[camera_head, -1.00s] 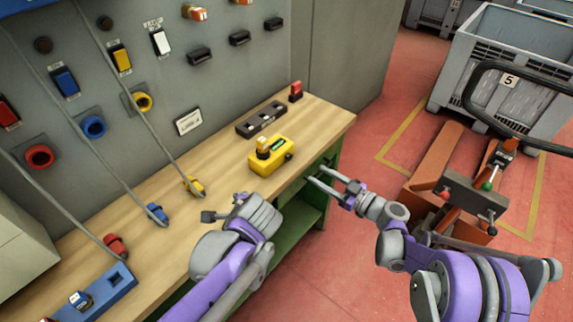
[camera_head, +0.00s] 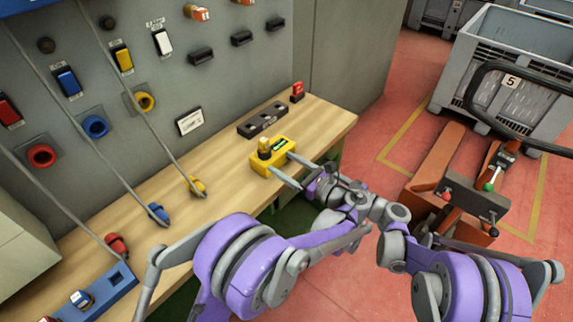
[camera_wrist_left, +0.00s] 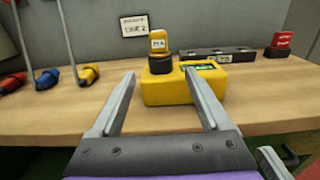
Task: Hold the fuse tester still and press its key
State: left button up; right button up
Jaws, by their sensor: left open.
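The yellow fuse tester (camera_head: 262,165) stands on the wooden bench near its front edge, with a small green display on top. A yellow labelled fuse (camera_wrist_left: 158,42) stands upright in its black round socket (camera_wrist_left: 160,64). My left gripper (camera_head: 278,161) is open and empty, its fingers pointing at the tester's front. In the left wrist view, the left finger is left of the tester and the right finger overlaps its front; contact cannot be told. I cannot make out the key. My right gripper is mostly hidden behind my left wrist in the head view.
A black fuse holder strip (camera_head: 262,120) and a red block (camera_head: 297,91) lie behind the tester. Coloured plugs on cables (camera_head: 197,185) and a blue tray (camera_head: 100,293) are to the left. A panel wall rises behind; an orange pallet truck (camera_head: 437,165) stands on the right.

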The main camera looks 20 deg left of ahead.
aim_at(259, 148)
pick_arm(q)
jog(key=x, duration=1)
jog(key=shift+w+a, duration=0.2)
jog(key=shift+a, duration=0.1)
grip_shut()
pick_arm(e)
grip_shut()
dwell(1.6)
